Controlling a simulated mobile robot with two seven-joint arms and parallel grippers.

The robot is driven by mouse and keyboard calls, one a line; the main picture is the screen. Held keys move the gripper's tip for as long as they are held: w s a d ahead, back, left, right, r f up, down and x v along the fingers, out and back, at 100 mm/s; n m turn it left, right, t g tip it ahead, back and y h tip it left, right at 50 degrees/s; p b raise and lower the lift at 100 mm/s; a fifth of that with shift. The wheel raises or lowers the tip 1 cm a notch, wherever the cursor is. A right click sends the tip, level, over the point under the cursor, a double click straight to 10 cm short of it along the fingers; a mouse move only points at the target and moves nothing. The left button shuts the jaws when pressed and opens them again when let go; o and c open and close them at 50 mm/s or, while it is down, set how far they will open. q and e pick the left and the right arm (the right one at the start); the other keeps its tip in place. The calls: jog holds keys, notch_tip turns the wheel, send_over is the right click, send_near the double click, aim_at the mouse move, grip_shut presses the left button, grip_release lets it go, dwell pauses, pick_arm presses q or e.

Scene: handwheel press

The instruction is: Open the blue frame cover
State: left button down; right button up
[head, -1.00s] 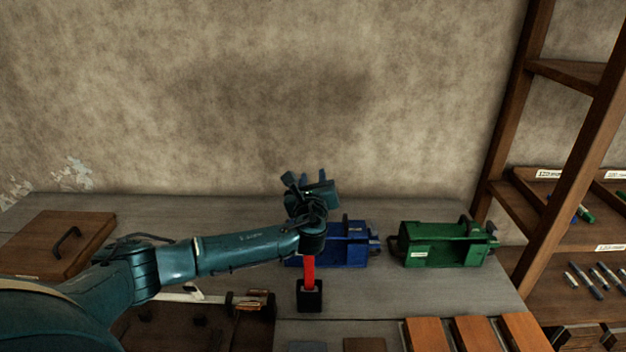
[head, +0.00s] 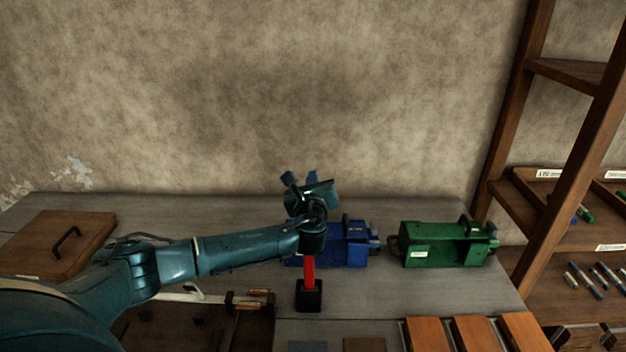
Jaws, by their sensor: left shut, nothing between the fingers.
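The blue frame (head: 351,251) stands on the grey workbench, left of a similar green frame. Its left part is hidden behind my left arm's wrist. My left gripper (head: 314,187) is above the blue frame's left end, in front of the wall. It is shut and empty. I cannot tell whether it touches any part of the blue frame or its cover. My right gripper is not in view.
The green frame (head: 444,244) stands to the right. A red bar in a black block (head: 309,296) stands in front of the blue frame. A wooden lid with a handle (head: 52,243) lies at the left. Wooden shelves (head: 577,134) stand at the right.

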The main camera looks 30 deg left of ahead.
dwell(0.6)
pick_arm(q)
jog(key=c, duration=1.5)
grip_release()
jog(key=shift+s, duration=0.1)
jog(key=shift+b+v, duration=0.5)
jog(key=shift+v, duration=3.2)
jog(key=shift+c, duration=0.2)
